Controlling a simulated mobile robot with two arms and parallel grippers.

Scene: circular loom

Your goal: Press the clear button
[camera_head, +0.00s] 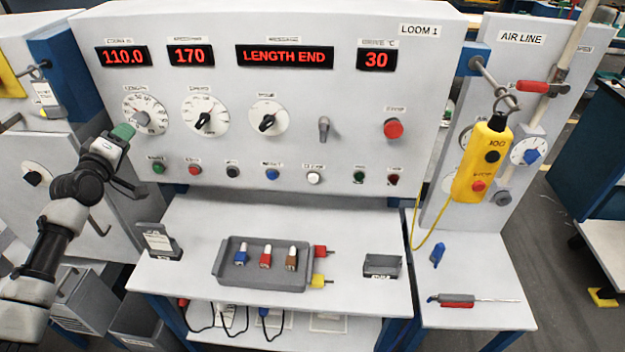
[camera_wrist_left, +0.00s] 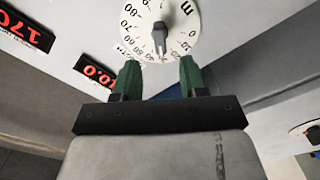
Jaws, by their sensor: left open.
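The clear button looks like the white push button (camera_head: 313,178) in the lower row on the loom panel (camera_head: 330,110); its small label is blurred but seems to read CLEAR. My left gripper (camera_head: 124,131) is at the panel's left side, well left of that button, near the leftmost dial (camera_head: 142,114). In the left wrist view its two green fingertips (camera_wrist_left: 157,75) are apart with nothing between them, and the dial (camera_wrist_left: 160,30) lies just beyond. The white button is not in the left wrist view. My right gripper is not in view.
Other buttons flank the white one, including a blue button (camera_head: 272,174) and a green button (camera_head: 359,176). A lever (camera_head: 324,128) sticks out above. A grey tray (camera_head: 232,278) stands on the shelf below. A yellow pendant (camera_head: 482,160) hangs at right.

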